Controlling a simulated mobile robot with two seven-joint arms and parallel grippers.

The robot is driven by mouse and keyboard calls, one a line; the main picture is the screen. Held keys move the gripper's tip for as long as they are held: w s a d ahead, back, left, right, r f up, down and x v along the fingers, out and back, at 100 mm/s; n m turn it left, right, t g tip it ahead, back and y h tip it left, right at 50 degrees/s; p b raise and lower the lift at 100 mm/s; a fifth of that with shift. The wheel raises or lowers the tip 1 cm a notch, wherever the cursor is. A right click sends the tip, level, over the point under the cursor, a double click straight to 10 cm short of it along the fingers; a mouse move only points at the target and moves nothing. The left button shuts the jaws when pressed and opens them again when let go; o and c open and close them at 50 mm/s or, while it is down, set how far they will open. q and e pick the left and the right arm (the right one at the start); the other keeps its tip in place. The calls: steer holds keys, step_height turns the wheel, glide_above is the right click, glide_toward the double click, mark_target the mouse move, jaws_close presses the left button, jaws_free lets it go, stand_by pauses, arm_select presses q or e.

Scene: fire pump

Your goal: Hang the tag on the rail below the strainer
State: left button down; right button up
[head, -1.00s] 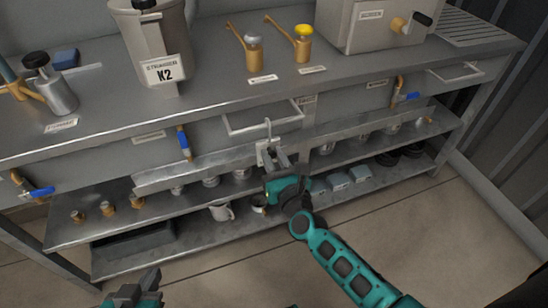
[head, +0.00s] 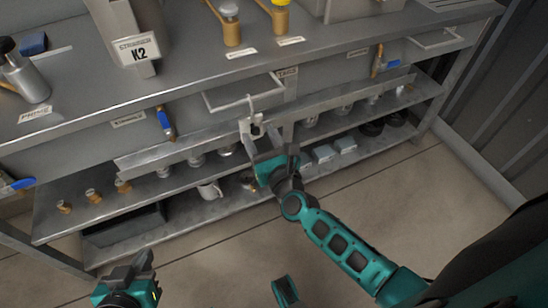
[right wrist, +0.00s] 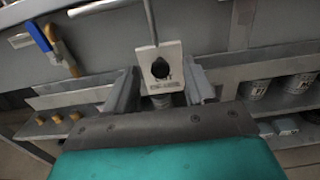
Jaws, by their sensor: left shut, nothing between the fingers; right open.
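The pale tag (head: 249,128) with a dark mark hangs upright from a thin grey hook (head: 250,103). The hook's top is at the front bar of a rail (head: 243,107) below and right of the strainer (head: 130,38), labelled K2. I cannot tell for certain that the hook rests on the bar. In the right wrist view the tag (right wrist: 160,82) shows between the spread fingers, with gaps on both sides. My right gripper (head: 268,144) is open, just in front of the tag. My left gripper (head: 138,268) is shut and empty at the lower left, away from the bench.
Blue-handled valves (head: 165,122) stick out of the bench front. The floor (head: 370,200) in front is clear.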

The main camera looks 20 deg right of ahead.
arm_select(q)
steer(key=shift+s+r, duration=0.1)
arm_select(e)
steer(key=s, duration=1)
steer(key=shift+s+d, duration=0.15)
steer(key=shift+s, duration=0.2)
steer(key=s+a+n+g+y, duration=0.1)
steer(key=a+n+g+y, duration=0.1)
steer(key=n, duration=0.9)
steer(key=s+a+n+g+y, duration=0.1)
steer(key=a+n+y, duration=0.2)
steer(key=n, duration=0.8)
steer(key=s+d+f+n+g+h, duration=0.2)
steer(key=s+d+f+n+g, duration=0.15)
steer(key=n, duration=1.15)
arm_select(q)
step_height(320, 180, up, 8)
steer(key=s+a+y+p, duration=0.1)
steer(key=a+p, duration=0.2)
steer(key=p, duration=1)
steer(key=shift+s+r, duration=0.2)
steer(key=shift+r, duration=0.05)
arm_select(e)
step_height(320, 180, up, 8)
steer(key=s+d+n+h, duration=0.1)
steer(key=d, duration=0.1)
steer(key=shift+s+d+g+h, duration=0.3)
steer(key=shift+d+g, duration=0.05)
arm_select(q)
steer(key=shift+d, duration=0.1)
